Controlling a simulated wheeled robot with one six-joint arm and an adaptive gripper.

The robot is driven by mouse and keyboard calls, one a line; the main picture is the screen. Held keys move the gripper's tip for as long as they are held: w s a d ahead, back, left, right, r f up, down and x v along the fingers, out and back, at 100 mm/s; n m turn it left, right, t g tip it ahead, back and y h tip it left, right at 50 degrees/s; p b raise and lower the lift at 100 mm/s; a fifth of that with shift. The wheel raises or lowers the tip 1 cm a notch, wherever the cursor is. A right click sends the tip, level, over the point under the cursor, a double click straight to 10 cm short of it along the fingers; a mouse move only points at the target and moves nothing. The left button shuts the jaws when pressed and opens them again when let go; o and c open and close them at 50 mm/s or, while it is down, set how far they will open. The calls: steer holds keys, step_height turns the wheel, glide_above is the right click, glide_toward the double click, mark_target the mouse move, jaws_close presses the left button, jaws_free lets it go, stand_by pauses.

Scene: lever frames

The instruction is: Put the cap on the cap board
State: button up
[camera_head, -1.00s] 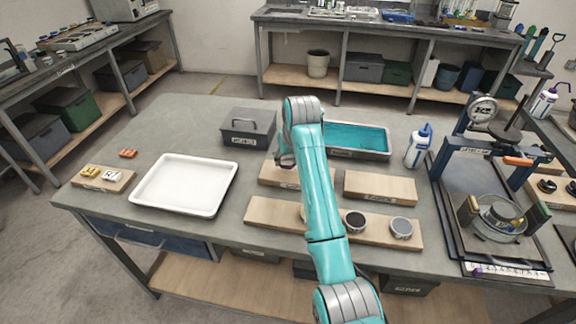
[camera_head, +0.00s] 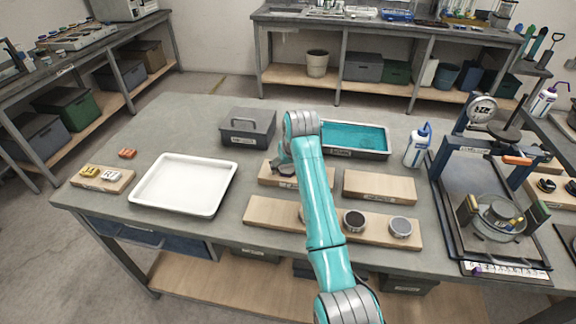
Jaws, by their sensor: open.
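A dark, round, cap-like piece (camera_head: 286,169) shows on or just above the left small wooden board (camera_head: 266,180). My gripper (camera_head: 283,157) is right above and beside it, open, mostly hidden behind my teal arm. I cannot tell whether the fingers touch the piece. The right small wooden board (camera_head: 380,187) is bare on top. The labels on both boards are too small to read. A long wooden board (camera_head: 268,212) in front holds a dark-filled round cup (camera_head: 354,220) and a grey-filled round cup (camera_head: 400,227). Another round item there is partly hidden by my arm.
A white tray (camera_head: 184,185) lies left, with a grey lidded box (camera_head: 248,127) behind it. A teal-lined basin (camera_head: 352,139) and a wash bottle (camera_head: 418,146) stand at the back. A blue-framed press with a gauge (camera_head: 482,110) stands right.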

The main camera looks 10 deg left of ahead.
steer(key=shift+r, duration=0.1)
steer(key=v, duration=1.2)
steer(key=shift+d, duration=0.1)
